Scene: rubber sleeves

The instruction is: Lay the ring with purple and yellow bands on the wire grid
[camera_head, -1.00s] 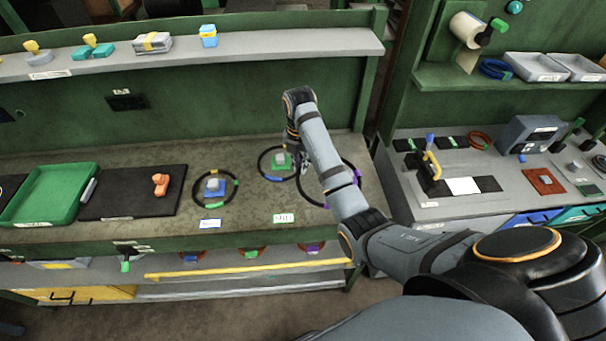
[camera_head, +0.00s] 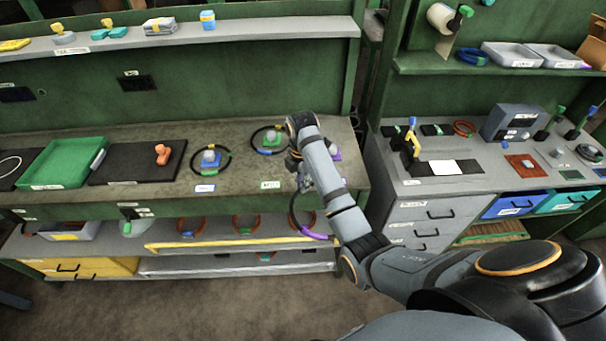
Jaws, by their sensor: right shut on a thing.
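My right gripper (camera_head: 300,170) is over the right end of the workbench, partly hidden by its own wrist. It is shut on a dark ring (camera_head: 293,214), which hangs down in front of the bench edge. A purple band (camera_head: 315,236) shows at the ring's lower right; I cannot make out a yellow band. The purple-based post (camera_head: 335,154) stands behind the gripper with no ring visible around it. I cannot identify the wire grid for certain; a slatted brown surface (camera_head: 492,233) shows below the blue drawer. My left gripper is not in view.
Dark banded rings lie around a blue-based post (camera_head: 208,158) and a green-based post (camera_head: 271,139). A green tray (camera_head: 62,164) and black mat (camera_head: 130,168) are further left. Reddish rings (camera_head: 246,224) stand on the lower shelf. A second bench (camera_head: 408,186) is at the right.

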